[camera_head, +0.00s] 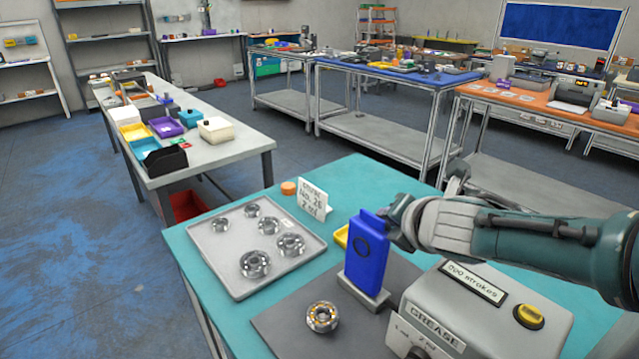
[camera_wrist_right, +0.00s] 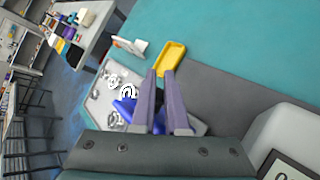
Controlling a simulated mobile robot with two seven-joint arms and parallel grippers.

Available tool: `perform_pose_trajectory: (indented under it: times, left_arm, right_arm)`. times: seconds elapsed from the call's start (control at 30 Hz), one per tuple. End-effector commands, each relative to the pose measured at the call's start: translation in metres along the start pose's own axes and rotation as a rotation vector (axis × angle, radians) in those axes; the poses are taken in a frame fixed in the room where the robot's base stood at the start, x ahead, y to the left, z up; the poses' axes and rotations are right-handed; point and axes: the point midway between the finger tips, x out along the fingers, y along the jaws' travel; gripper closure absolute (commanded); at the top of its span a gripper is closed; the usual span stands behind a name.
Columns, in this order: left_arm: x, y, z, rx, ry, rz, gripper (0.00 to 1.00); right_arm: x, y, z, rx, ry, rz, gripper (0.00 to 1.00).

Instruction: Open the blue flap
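The blue flap (camera_head: 366,258) stands upright on a grey base (camera_head: 364,292), with a dark ring on its face. It also shows in the right wrist view (camera_wrist_right: 124,107), left of and partly behind the fingers. My right gripper (camera_head: 386,222) is at the flap's upper right edge in the head view, very close to or touching it. In the right wrist view my right gripper (camera_wrist_right: 161,78) has its two fingers a small gap apart, with some blue between them lower down. Whether they are closed on the flap is unclear. My left gripper is out of view.
A grey tray (camera_head: 206,240) with several bearings lies left on the teal table. Another bearing (camera_head: 322,317) sits on the dark mat (camera_head: 285,318). A grease unit (camera_head: 490,308) stands right. A small sign (camera_head: 313,199) and yellow tray (camera_wrist_right: 171,60) lie beyond.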

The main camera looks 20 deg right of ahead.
Motion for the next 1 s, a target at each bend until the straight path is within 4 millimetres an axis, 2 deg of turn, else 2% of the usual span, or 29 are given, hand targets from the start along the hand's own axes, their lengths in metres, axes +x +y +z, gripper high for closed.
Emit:
perform_pose_trajectory:
  times: [0.03,0.07,0.67,1.0]
  left_arm:
    - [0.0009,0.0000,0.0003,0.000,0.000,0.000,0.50]
    - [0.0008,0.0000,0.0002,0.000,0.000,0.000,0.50]
    - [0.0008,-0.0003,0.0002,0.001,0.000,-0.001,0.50]
    - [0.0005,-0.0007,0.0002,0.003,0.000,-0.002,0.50]
  right_arm:
    - [-0.0004,-0.0103,-0.0096,-0.003,0.013,-0.020,1.00]
    - [-0.0006,-0.0105,-0.0103,-0.003,0.015,-0.020,1.00]
    - [-0.0006,-0.0036,-0.0136,-0.001,0.022,-0.004,0.32]
    - [-0.0005,-0.0029,-0.0108,0.000,0.017,-0.003,0.31]
